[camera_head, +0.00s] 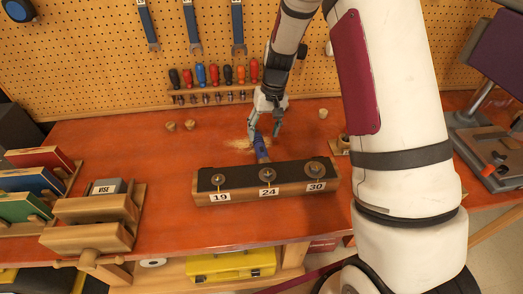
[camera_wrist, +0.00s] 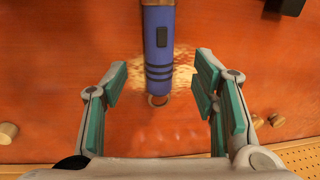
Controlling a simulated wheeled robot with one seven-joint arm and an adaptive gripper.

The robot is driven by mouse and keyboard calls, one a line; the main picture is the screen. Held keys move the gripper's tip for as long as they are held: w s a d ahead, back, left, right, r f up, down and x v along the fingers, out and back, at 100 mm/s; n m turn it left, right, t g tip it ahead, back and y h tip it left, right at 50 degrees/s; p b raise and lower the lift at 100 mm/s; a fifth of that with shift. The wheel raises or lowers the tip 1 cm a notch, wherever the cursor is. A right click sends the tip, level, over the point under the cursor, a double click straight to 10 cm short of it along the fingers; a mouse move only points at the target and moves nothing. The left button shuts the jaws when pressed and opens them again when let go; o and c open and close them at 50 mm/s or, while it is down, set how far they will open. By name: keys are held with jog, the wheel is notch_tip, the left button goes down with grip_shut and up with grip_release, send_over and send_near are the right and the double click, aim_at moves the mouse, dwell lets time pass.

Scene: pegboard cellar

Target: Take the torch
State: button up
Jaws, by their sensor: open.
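The torch (camera_wrist: 159,48) is a blue cylinder with dark bands and a dark switch. In the wrist view it runs from the top edge down to between my open fingers, with a ring at its near end. In the head view the torch (camera_head: 261,146) lies on the orange bench behind the block with numbered tags, which may hide its front end. My gripper (camera_head: 265,130) is open above its far end. In the wrist view my gripper (camera_wrist: 157,92) has its teal pads on both sides of the torch, apart from it.
The numbered block (camera_head: 240,196) with several round metal pieces stands in front of the torch. Wood shavings (camera_head: 238,143) and small wooden plugs (camera_head: 191,125) lie around. A screwdriver rack (camera_head: 212,91) hangs behind. A wooden vise (camera_head: 92,222) is at left. The bench between is clear.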

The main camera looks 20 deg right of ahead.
aim_at(261, 145)
jog(key=shift+s+a+f+p, duration=0.15)
jog(key=shift+f+p, duration=0.1)
jog(key=shift+f, duration=0.85)
jog(key=shift+w+a+f+p, duration=0.1)
jog(key=shift+a+f+p, duration=0.15)
jog(key=shift+f, duration=0.85)
jog(key=shift+s+a+f+p, duration=0.1)
jog(key=shift+f+p, duration=0.2)
jog(key=shift+f, duration=0.8)
grip_shut()
